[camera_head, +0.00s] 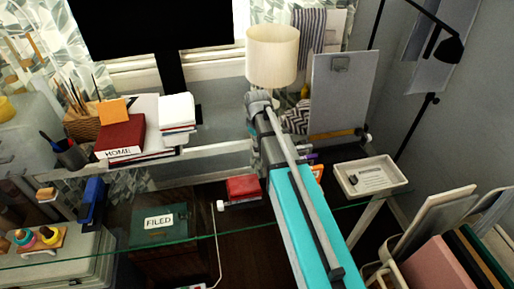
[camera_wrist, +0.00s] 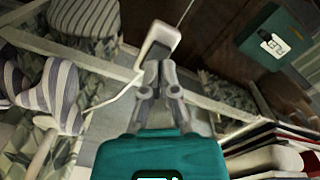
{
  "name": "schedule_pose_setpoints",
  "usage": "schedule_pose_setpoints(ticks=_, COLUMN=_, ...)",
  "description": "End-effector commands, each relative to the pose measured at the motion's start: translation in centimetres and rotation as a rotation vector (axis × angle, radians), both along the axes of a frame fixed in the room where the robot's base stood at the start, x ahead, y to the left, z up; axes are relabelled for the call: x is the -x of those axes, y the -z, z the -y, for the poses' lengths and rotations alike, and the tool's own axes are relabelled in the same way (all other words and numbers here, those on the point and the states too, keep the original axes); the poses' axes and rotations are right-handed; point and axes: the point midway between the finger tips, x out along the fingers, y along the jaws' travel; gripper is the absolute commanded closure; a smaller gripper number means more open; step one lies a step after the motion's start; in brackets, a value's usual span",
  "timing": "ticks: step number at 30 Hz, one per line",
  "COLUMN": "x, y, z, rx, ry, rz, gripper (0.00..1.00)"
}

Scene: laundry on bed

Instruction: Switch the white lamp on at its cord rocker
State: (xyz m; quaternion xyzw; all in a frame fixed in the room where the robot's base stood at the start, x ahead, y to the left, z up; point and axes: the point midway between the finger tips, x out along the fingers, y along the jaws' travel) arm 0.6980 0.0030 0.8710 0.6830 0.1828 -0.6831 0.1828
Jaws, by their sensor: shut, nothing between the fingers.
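The white lamp (camera_head: 272,55) stands at the back of the desk in the head view, with a cream drum shade; I cannot tell whether it is lit. Its base is hidden behind my arm. In the wrist view a white block with a grey face (camera_wrist: 160,38), apparently the cord rocker, lies just beyond my fingertips. A thin pale cord seems to run from it to the lower left. My gripper (camera_wrist: 158,68) is shut and empty, its tips close to the block; I cannot tell if they touch. In the head view my gripper (camera_head: 252,98) is below the shade.
A grey board (camera_head: 340,95) stands right of my arm, and a pale tray (camera_head: 370,178) lies near the glass edge. A red box (camera_head: 243,188), a green FILED box (camera_head: 160,224) and stacked books (camera_head: 122,136) are to the left. A black floor lamp (camera_head: 448,50) stands at right.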

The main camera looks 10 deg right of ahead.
Motion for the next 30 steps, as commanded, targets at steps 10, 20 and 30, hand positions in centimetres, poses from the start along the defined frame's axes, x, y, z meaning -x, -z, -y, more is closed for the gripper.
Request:
schedule_pose_setpoints(ticks=10, x=0.0, y=0.4, z=0.0, rx=0.000, ry=0.000, rz=0.000, gripper=1.00)
schedule_pose_setpoints(ticks=20, x=0.0, y=0.8, z=0.0, rx=0.000, ry=0.001, rz=0.000, gripper=1.00)
schedule_pose_setpoints(ticks=30, x=0.0, y=1.1, z=0.0, rx=0.000, ry=0.001, rz=0.000, gripper=1.00)
